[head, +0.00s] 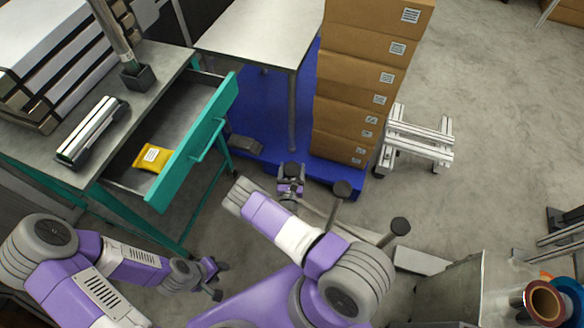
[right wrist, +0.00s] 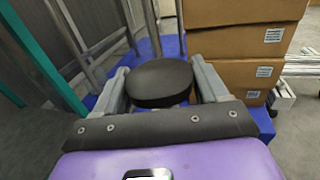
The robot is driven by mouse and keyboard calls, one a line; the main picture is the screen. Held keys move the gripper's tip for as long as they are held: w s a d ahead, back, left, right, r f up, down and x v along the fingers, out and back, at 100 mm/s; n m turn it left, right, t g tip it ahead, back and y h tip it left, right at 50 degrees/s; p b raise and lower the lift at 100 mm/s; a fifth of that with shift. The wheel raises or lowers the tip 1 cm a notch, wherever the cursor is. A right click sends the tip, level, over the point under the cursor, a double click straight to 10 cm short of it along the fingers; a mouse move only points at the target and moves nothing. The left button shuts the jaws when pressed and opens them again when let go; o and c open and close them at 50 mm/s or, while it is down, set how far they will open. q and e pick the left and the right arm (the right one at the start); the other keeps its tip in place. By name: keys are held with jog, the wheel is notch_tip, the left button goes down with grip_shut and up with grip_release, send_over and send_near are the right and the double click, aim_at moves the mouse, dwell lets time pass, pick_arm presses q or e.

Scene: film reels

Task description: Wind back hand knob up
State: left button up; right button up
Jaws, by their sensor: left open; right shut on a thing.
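A round black knob (right wrist: 160,82) sits between the two grey fingers of my right gripper (right wrist: 162,90) in the right wrist view, and the gripper is shut on it. In the head view my right gripper (head: 290,183) is at the middle, and the knob there is small and largely covered by the fingers. Two other black knobs on thin stems, a nearer one (head: 400,226) and a farther one (head: 342,188), stand to its right, free of any gripper. My left gripper (head: 215,279) is open and empty at lower left, apart from the knobs.
A teal drawer (head: 212,137) stands open on the left with a yellow packet (head: 152,156) inside. Stacked brown boxes (head: 370,60) stand on a blue platform (head: 305,110) behind my right gripper. Film reels (head: 545,302) lie at lower right.

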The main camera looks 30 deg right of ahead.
jog(key=n+t+y, duration=0.1)
jog(key=y, duration=0.1)
jog(key=n+t+y+p, duration=0.1)
jog(key=n+y, duration=0.1)
jog(key=y, duration=0.1)
jog(key=shift+s+f+n, duration=0.1)
jog(key=shift+f+n, duration=0.05)
jog(key=shift+n, duration=0.15)
jog(key=shift+f+n+t+y+b, duration=0.1)
jog(key=shift+n+t+y+b, duration=0.2)
jog(key=shift+n+y, duration=0.9)
jog(key=shift+n+t+y+b, duration=0.2)
jog(key=shift+n+y+b, duration=0.3)
jog(key=shift+y, duration=1.3)
jog(key=shift+n, duration=0.3)
jog(key=o, duration=0.9)
jog(key=shift+c, duration=0.2)
jog(key=shift+o, duration=0.5)
